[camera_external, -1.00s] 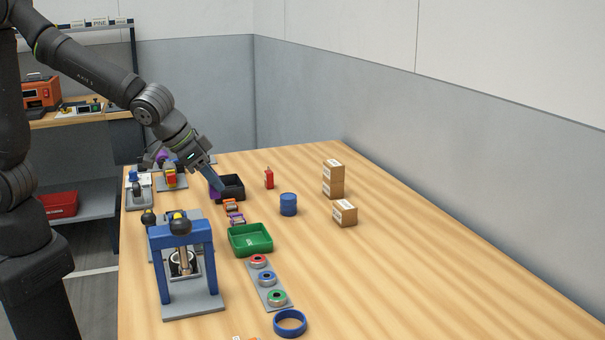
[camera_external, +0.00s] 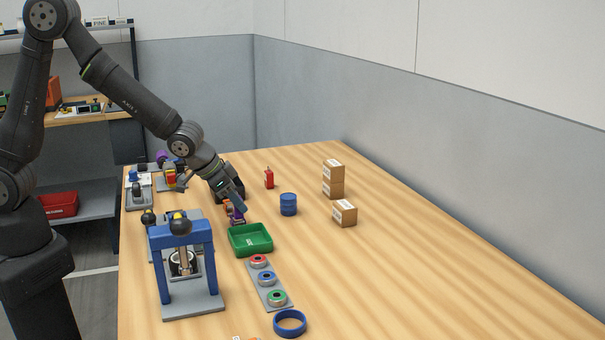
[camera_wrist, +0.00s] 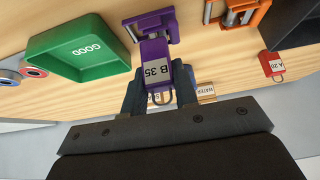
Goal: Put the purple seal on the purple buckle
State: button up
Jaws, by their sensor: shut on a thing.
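The purple seal (camera_wrist: 156,62), a block with a white "B 35" label and a metal loop, is held between the fingers of my gripper (camera_wrist: 160,92). The purple buckle (camera_wrist: 150,20) lies on the table just beyond the seal in the wrist view; the seal overlaps it there, and I cannot tell whether they touch. In the external view my gripper (camera_external: 236,208) points down close over the purple buckle (camera_external: 237,221), beside the green tray, and largely hides the seal.
The green "GOOD" tray (camera_external: 250,239) is close in front of my gripper. An orange buckle (camera_wrist: 240,14) and a black bin (camera_wrist: 295,28) are close by, with a red "A 20" seal (camera_wrist: 273,65). A blue drum (camera_external: 288,204) stands to the right. The right of the table is mostly clear.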

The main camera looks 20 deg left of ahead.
jog(key=o, duration=0.9)
jog(key=shift+f, duration=0.15)
jog(key=shift+o, duration=0.2)
jog(key=shift+r, duration=0.3)
jog(key=v, duration=1.2)
jog(key=shift+f, duration=0.2)
jog(key=x, duration=1.2)
jog(key=shift+f, duration=0.1)
